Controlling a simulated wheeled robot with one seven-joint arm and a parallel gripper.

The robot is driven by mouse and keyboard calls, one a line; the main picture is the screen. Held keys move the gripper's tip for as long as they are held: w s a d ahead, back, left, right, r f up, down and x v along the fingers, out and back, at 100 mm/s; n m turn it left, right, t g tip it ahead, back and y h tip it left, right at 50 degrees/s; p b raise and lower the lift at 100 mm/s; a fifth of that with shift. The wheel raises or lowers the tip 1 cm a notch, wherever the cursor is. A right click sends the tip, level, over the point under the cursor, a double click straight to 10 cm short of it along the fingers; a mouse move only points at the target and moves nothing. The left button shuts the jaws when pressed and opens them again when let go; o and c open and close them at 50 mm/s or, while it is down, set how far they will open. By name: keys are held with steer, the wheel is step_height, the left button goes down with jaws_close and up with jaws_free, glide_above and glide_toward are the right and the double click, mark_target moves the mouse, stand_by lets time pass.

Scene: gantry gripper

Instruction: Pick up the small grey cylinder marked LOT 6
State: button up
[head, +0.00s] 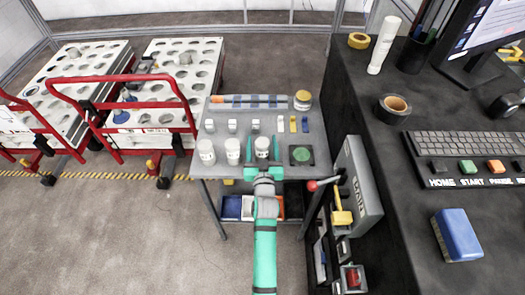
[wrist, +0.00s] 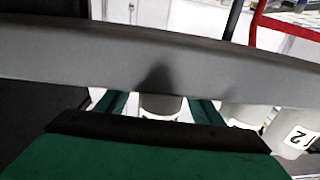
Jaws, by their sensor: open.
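Three pale grey-white cylinders stand upright along the front of a grey cart top (head: 222,175) in the head view: a left one (head: 206,152), a middle one (head: 232,152) and a right one (head: 262,146). Their labels are too small to read there, so I cannot tell which is LOT 6. My gripper (head: 262,148) is open, its green fingers on either side of the right cylinder. In the wrist view that cylinder (wrist: 160,106) shows between the fingers, partly hidden by a grey bar; touching cannot be told. A neighbouring cylinder (wrist: 292,138) shows a "2".
Small pale blocks (head: 232,126) stand behind the cylinders. A dark desk (head: 360,110) borders the cart on the right; red-handled trolleys (head: 120,80) stand left.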

steer(key=c, duration=1.5)
steer(key=shift+r, duration=0.1)
